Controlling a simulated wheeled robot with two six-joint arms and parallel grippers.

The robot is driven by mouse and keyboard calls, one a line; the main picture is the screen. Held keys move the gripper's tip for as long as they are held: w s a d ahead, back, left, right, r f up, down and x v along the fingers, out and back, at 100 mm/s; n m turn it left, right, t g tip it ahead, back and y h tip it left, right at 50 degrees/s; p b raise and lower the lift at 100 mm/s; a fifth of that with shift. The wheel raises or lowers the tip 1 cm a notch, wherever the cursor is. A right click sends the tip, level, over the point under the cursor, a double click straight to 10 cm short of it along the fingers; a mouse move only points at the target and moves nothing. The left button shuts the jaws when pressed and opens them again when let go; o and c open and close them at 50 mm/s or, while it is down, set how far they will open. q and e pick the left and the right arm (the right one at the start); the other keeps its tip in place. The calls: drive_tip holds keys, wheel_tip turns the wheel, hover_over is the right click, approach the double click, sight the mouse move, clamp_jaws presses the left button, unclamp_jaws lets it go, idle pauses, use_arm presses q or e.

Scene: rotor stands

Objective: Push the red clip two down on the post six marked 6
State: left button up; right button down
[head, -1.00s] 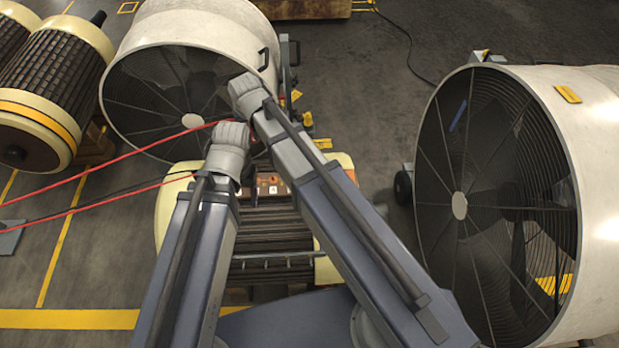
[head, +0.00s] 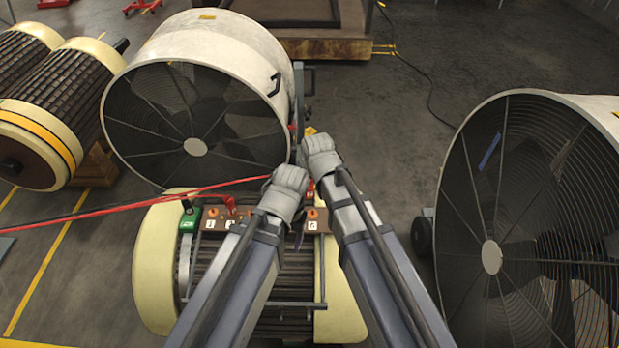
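A brown board (head: 262,222) with numbered white labels and orange-topped posts lies across the cream-ended rotor. The label at its right end (head: 312,226) looks like a 6, though it is small; an orange post top (head: 312,213) sits above it. A red piece (head: 310,188) shows just behind that post, between my wrists; I cannot tell which clip it is. My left gripper (head: 287,190) is over the board's right part and hides some posts. My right gripper (head: 320,153) is just beyond the board's right end. The fingers of both are hidden behind my wrists.
Red cables (head: 160,198) run in from the left to near my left wrist. A green block (head: 189,219) and a red clip (head: 230,203) are at the board's left. Large drum fans stand behind (head: 195,110) and right (head: 520,230). Dark floor (head: 395,150) is open between them.

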use_arm(q)
drive_tip(key=shift+w+d+f+b, duration=0.2)
drive_tip(key=shift+d+f+b, duration=0.1)
drive_tip(key=shift+d+f, duration=0.25)
use_arm(e)
drive_tip(key=shift+d+f, duration=0.55)
drive_tip(key=shift+f, duration=0.05)
use_arm(q)
drive_tip(key=shift+f, duration=0.25)
use_arm(e)
drive_tip(key=shift+f, duration=0.2)
use_arm(q)
wheel_tip(320, 180, down, 7)
drive_tip(key=b, duration=0.7)
use_arm(e)
wheel_tip(320, 180, down, 7)
use_arm(q)
drive_tip(key=shift+a+f+b, duration=0.1)
drive_tip(key=shift+f+b, duration=0.35)
drive_tip(key=shift+b, duration=0.2)
use_arm(e)
drive_tip(key=shift+f, duration=0.45)
drive_tip(key=c, duration=0.5)
unclamp_jaws()
use_arm(q)
drive_tip(key=shift+r, duration=0.15)
use_arm(e)
drive_tip(key=shift+r, duration=0.1)
